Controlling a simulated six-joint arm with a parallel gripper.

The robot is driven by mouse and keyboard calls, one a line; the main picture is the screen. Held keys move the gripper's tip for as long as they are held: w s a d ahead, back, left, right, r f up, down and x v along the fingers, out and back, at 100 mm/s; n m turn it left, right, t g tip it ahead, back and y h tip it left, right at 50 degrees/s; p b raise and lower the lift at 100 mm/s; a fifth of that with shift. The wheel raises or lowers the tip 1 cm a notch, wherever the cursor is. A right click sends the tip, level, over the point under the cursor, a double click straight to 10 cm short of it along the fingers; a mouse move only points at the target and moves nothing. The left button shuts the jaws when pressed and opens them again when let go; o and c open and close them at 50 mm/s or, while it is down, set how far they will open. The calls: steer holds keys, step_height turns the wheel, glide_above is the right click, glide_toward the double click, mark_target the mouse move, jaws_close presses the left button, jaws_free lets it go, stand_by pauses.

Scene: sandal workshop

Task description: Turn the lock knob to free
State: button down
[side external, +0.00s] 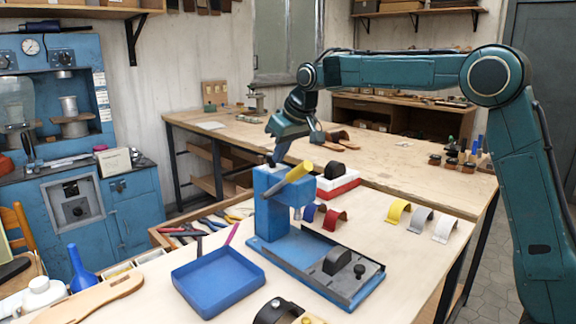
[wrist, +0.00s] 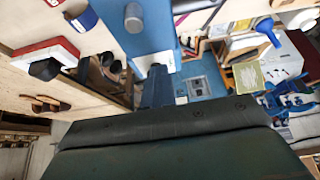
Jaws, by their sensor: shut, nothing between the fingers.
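The blue press (side external: 271,205) stands on the table with a yellow-ended lever (side external: 299,172) sticking out near its top. Its base carries a grey plate with a black block (side external: 338,261) and a small black knob (side external: 360,271). I cannot tell for sure which part is the lock knob. My gripper (side external: 271,163) points down at the top of the press head, close to the lever's left end. It is shut and empty. In the wrist view, my gripper (wrist: 157,70) is over the blue press (wrist: 145,42). Contact with the press is unclear.
A blue tray (side external: 218,299) lies in front of the press. A red and white box (side external: 338,187) with a black piece stands behind it. Curved straps, including a yellow one (side external: 398,211), lie to the right. Pliers (side external: 181,231) lie in a drawer at left.

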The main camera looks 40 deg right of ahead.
steer(key=shift+w+d, duration=0.1)
steer(key=shift+d, duration=0.85)
stand_by(0.5)
steer(key=shift+s+d, duration=0.15)
steer(key=shift+s, duration=0.25)
steer(key=shift+r, duration=0.15)
step_height(320, 180, up, 6)
steer(key=shift+f, duration=0.1)
stand_by(0.7)
